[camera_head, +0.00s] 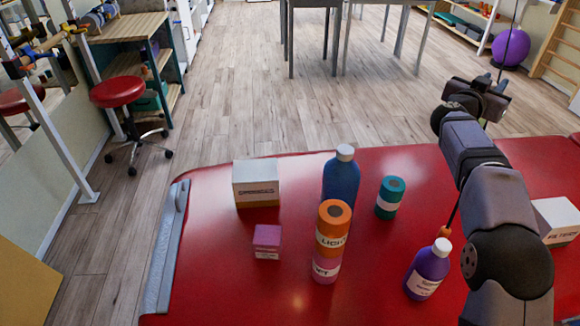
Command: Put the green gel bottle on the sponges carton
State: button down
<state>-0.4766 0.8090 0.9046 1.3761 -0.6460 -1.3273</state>
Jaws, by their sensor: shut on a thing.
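The sponges carton (256,188) is a white and grey box with a dark printed label, standing at the back left of the red table. Its top is bare. My gripper (493,88) is at the upper right, high and far to the right of the carton. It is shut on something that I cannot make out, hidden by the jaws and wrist. I see no green gel bottle standing on the table. A blue bottle (341,180) and a purple bottle (427,272), both white-capped, stand upright there.
An orange roll (333,225) stands on a pink roll (326,268), near a teal roll (389,198). A small pink box (267,241) is in front of the carton. A white box (556,220) is at right. A thin cord with an orange end (444,231) hangs beside my arm.

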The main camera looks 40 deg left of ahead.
notch_tip(320, 180, up, 4)
jog(key=s+a+n+y+p, duration=0.25)
jog(key=s+a, duration=0.25)
jog(key=a, duration=0.4)
jog(key=s+a+r+n+y+p, duration=0.1)
jog(key=s+a+y, duration=0.2)
jog(key=s+a, duration=0.35)
jog(key=s+a+n+y+p, duration=0.2)
jog(key=s+a, duration=0.2)
jog(key=a, duration=0.6)
jog(key=s+a+n+g+y+p, duration=0.2)
jog(key=s+a+n+g+y, duration=0.15)
jog(key=s+a, duration=0.65)
jog(key=s+a+n+g+y+p, duration=0.25)
jog(key=s+a+y, duration=0.35)
jog(key=s, duration=0.7)
notch_tip(320, 180, down, 16)
jog(key=a+t+h, duration=0.1)
jog(key=shift+s+m+p, duration=0.2)
jog(key=shift+m+p, duration=0.15)
jog(key=shift+p, duration=0.1)
